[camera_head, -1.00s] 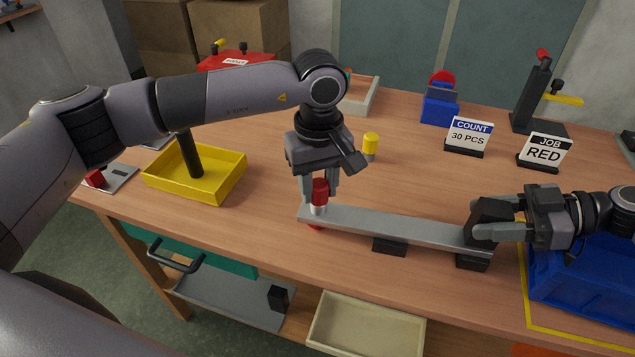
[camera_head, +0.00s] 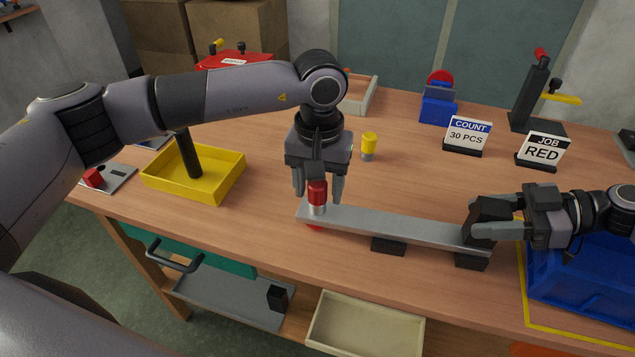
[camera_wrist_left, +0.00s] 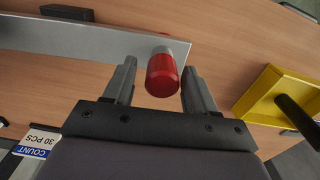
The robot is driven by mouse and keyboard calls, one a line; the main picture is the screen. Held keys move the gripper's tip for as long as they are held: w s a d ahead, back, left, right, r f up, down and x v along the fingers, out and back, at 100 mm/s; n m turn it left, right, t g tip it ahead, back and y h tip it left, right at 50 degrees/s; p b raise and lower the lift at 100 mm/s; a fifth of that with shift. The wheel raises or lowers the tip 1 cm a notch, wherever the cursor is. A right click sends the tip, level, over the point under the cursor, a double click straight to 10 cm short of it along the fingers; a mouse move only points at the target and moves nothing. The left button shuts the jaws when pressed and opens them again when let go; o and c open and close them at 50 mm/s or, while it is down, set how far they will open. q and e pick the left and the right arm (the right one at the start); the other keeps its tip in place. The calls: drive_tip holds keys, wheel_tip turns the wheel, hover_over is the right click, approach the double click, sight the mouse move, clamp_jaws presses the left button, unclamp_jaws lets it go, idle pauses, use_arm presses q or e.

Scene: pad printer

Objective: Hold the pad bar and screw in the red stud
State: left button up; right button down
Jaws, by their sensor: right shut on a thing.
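The pad bar (camera_head: 390,223) is a long grey metal bar lying over two black blocks on the bench. The red stud (camera_head: 317,192) stands upright at its left end, with a grey collar under its red cap. My left gripper (camera_head: 318,197) points down over the stud with its fingers apart on either side. In the left wrist view, the stud (camera_wrist_left: 162,75) sits between the open fingers with a gap on both sides, beside the bar's end (camera_wrist_left: 100,42). My right gripper (camera_head: 497,231) is shut on the black end block (camera_head: 487,216) at the bar's right end.
A yellow stud (camera_head: 369,145) stands behind the bar. A yellow tray (camera_head: 225,180) with a black post is at left. A blue bin (camera_head: 590,285) is by my right gripper. COUNT (camera_head: 468,136) and JOB RED (camera_head: 541,151) signs stand at the back right.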

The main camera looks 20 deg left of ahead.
sight(318, 182)
drive_tip(key=shift+s+d+f, duration=0.1)
drive_tip(key=shift+f, duration=0.3)
use_arm(q)
wheel_tip(318, 182, up, 12)
idle(0.3)
idle(0.4)
use_arm(e)
drive_tip(key=c, duration=0.7)
unclamp_jaws()
drive_tip(key=shift+o, duration=1.1)
drive_tip(key=shift+r, duration=0.2)
drive_tip(key=v, duration=1.2)
